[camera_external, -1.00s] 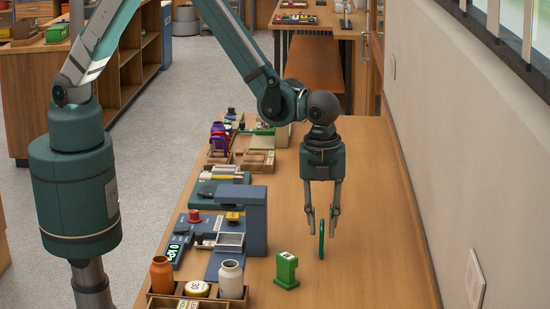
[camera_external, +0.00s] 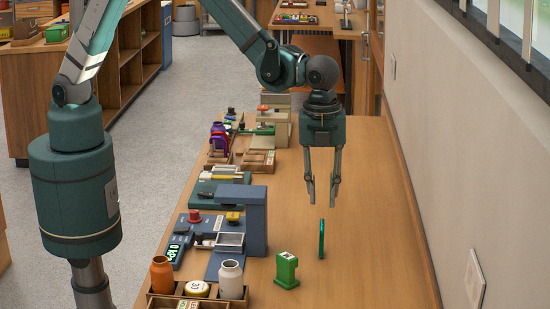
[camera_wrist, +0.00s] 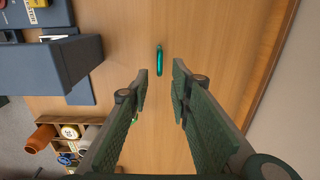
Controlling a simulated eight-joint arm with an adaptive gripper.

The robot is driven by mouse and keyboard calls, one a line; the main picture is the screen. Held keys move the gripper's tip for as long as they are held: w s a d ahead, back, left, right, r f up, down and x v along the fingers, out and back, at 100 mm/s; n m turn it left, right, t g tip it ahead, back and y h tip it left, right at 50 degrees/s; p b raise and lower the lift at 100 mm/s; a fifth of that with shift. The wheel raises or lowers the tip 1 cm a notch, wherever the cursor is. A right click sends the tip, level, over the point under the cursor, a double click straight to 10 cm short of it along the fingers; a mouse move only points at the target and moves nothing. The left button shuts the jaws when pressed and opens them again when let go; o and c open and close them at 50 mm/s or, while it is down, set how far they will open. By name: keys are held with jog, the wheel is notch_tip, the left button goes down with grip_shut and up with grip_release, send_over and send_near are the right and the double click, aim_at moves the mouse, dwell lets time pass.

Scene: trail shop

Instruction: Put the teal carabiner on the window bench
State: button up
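The teal carabiner (camera_external: 321,239) stands on edge on the wooden bench top (camera_external: 367,210), to the right of a small green block-like item. In the wrist view the carabiner (camera_wrist: 159,60) shows as a narrow upright strip beyond my fingertips. My gripper (camera_external: 322,203) is open and empty, with its fingers pointing down. It hangs above and behind the carabiner in the outside view, apart from it. In the wrist view my gripper's two fingers (camera_wrist: 162,75) have a clear gap between them. The bench is under the window ledge and wall at right.
The green item (camera_external: 286,270) stands left of the carabiner. A blue-grey stand (camera_external: 256,222) and a wooden tray (camera_external: 160,300) with jars (camera_external: 231,280) line the bench's left side. The wall (camera_external: 440,150) bounds the right. The bench's right half is mostly clear.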

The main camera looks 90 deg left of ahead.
jog(key=shift+s+r, duration=0.1)
jog(key=shift+r, duration=1.85)
jog(key=s+a+r+n+t, duration=0.3)
jog(key=s+a+r+n, duration=0.6)
jog(key=s+a+r, duration=0.7)
jog(key=s+a+r+n+t, duration=0.1)
jog(key=s+a+n, duration=0.3)
jog(key=s, duration=0.5)
jog(key=s+a+r+n+t, duration=0.2)
jog(key=s+a+n, duration=0.3)
jog(key=s+a, duration=0.3)
jog(key=shift+s+a+t, duration=0.4)
jog(key=shift+a, duration=0.35)
